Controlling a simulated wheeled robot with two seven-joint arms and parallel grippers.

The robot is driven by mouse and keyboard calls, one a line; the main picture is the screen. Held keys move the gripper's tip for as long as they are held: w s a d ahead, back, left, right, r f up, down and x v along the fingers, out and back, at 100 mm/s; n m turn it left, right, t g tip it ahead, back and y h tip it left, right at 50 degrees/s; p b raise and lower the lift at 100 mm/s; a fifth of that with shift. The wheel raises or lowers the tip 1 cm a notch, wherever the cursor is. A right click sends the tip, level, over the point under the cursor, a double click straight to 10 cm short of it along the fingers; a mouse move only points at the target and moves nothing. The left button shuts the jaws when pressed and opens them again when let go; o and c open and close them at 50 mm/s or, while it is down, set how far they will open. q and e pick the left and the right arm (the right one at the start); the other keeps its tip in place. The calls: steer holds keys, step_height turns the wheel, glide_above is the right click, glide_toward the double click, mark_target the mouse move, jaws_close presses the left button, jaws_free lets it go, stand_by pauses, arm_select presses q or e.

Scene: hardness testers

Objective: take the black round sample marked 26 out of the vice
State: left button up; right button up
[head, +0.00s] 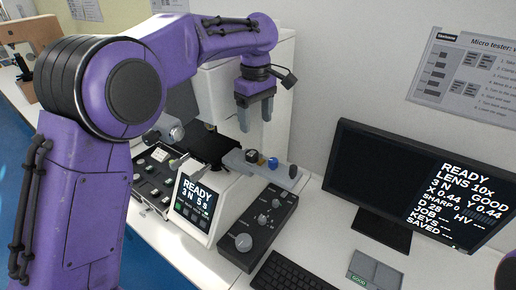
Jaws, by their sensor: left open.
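My left gripper (256,122) is open and empty, fingers pointing down. It hangs in front of the white tester body, above a grey tray (238,161). On the tray sit a small dark block with a yellowish spot (253,156), a blue round piece (272,163) and a reddish-brown piece (292,172). I cannot make out a number on any of them. A black stage (207,147) lies left of the tray, under the tester head. I cannot clearly tell the vice or the black sample marked 26. My right gripper is not in view.
A tester screen (194,199) reads READY. A black control box with knobs (258,226) stands before the tray. A keyboard (290,274), a grey plate marked GOOD (376,268) and a monitor (375,175) are to the right. My left arm hides much of the left side.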

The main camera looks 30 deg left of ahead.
mark_target(252, 153)
arm_select(q)
steer(key=f, duration=0.1)
steer(key=s+f, duration=0.1)
steer(key=f, duration=0.1)
steer(key=shift+s+f, duration=0.3)
steer(key=shift+s, duration=0.05)
steer(key=f, duration=0.6)
steer(key=shift+w+a+f, duration=0.3)
steer(key=shift+w+a, duration=0.1)
steer(key=shift+s, duration=0.1)
steer(key=c, duration=1.2)
steer(key=shift+o, duration=0.2)
steer(key=shift+r, duration=0.1)
